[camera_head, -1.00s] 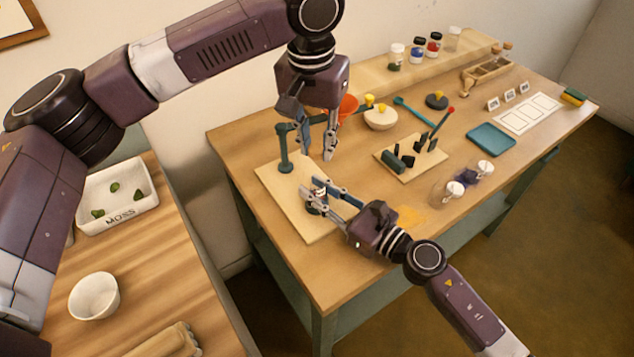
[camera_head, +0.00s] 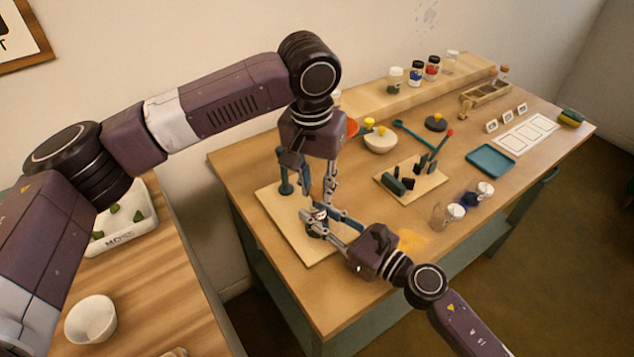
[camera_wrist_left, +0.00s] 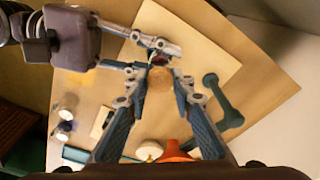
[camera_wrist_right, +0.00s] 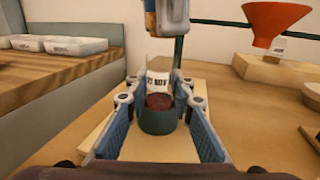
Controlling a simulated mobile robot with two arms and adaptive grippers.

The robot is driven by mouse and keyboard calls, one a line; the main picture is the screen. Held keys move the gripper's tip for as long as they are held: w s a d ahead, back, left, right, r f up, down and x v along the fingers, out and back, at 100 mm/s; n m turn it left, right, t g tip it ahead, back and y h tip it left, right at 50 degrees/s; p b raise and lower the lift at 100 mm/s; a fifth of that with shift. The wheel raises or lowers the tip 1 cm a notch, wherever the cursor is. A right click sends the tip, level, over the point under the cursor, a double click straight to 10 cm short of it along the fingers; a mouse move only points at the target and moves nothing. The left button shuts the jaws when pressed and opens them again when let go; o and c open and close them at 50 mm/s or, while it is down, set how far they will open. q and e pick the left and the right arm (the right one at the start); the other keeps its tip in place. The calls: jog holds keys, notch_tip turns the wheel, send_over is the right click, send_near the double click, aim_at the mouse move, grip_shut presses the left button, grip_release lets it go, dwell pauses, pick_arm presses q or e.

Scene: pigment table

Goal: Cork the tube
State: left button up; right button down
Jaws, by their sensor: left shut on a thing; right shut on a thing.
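The glass tube (camera_wrist_right: 159,82) stands upright in a dark green round holder (camera_wrist_right: 160,121) in the right wrist view, with a white label and dark red contents. My right gripper (camera_head: 317,219) is shut on the tube from the side, its fingers (camera_wrist_right: 157,88) on either side of it. My left gripper (camera_head: 326,203) points down just above the tube and is shut on a tan cork (camera_wrist_left: 159,82). The cork's underside and its exact gap from the tube mouth are hard to see. In the head view the fingers mostly hide the tube.
The pale board (camera_head: 287,221) lies under the holder, with a green stand (camera_head: 285,178) at its back. An orange funnel (camera_wrist_right: 276,22) is to the right in the right wrist view. A dark-pieced rack (camera_head: 411,179) and jars (camera_head: 455,212) stand farther right.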

pick_arm(q)
jog(key=shift+f, duration=0.65)
jog(key=shift+f, duration=0.5)
jog(key=shift+s+a+f, duration=0.1)
jog(key=shift+f, duration=0.4)
jog(key=shift+c, duration=0.4)
jog(key=shift+r+g, duration=0.3)
jog(key=shift+r, duration=0.2)
jog(key=shift+c, duration=0.4)
jog(key=shift+c, duration=0.2)
jog(key=shift+r, duration=0.2)
jog(key=shift+d+r, duration=0.2)
